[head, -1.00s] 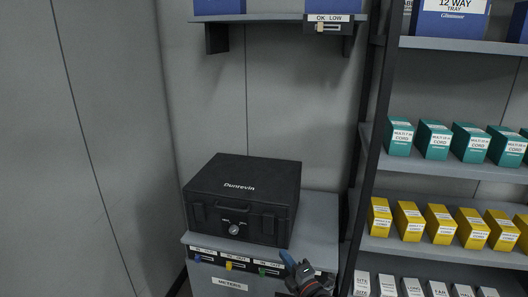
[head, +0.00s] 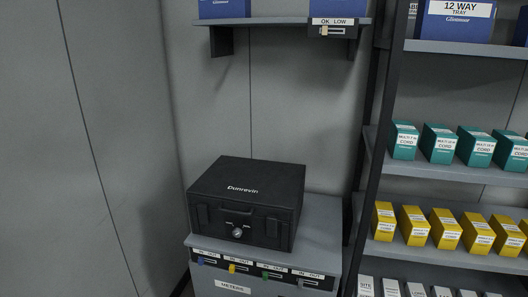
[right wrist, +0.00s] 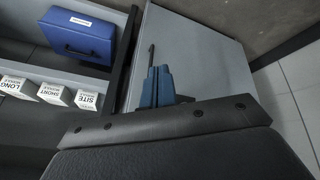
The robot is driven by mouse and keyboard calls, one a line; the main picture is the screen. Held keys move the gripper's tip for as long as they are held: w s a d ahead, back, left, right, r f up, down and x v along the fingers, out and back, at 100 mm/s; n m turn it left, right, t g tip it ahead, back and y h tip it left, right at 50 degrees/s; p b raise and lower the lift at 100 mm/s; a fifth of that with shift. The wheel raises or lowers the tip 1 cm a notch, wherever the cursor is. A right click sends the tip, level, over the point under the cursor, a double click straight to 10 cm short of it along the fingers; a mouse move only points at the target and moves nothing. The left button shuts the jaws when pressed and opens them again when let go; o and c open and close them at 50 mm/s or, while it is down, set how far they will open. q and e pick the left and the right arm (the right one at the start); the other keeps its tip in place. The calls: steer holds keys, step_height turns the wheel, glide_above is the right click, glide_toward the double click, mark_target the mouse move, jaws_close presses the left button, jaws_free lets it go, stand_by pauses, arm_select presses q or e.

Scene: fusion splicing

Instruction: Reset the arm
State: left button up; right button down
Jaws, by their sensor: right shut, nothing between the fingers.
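My right gripper (right wrist: 157,88) shows in the right wrist view with its blue fingers together and nothing between them. It stands in front of a flat grey surface (right wrist: 200,50). A thin dark rod shows just beyond its fingertips. My right gripper is out of the head view, and my left gripper is in neither view.
A black Dunrevin case (head: 247,203) sits closed on a grey METERS cabinet (head: 322,232) with several coloured IN/OUT sliders. Shelves at right hold teal cord boxes (head: 404,141) and yellow boxes (head: 414,226). A blue case (right wrist: 80,37) is in the wrist view.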

steer(key=s+a+f+m+g, duration=0.1)
steer(key=s+f, duration=0.5)
steer(key=s, duration=0.7)
steer(key=s+a+f+m+g, duration=0.1)
steer(key=s+a+f+g, duration=0.1)
steer(key=s+f, duration=0.5)
steer(key=s+g, duration=0.1)
steer(key=s, duration=0.4)
steer(key=shift+s+a+y, duration=0.25)
steer(key=shift+s+y, duration=0.1)
steer(key=shift+y, duration=0.05)
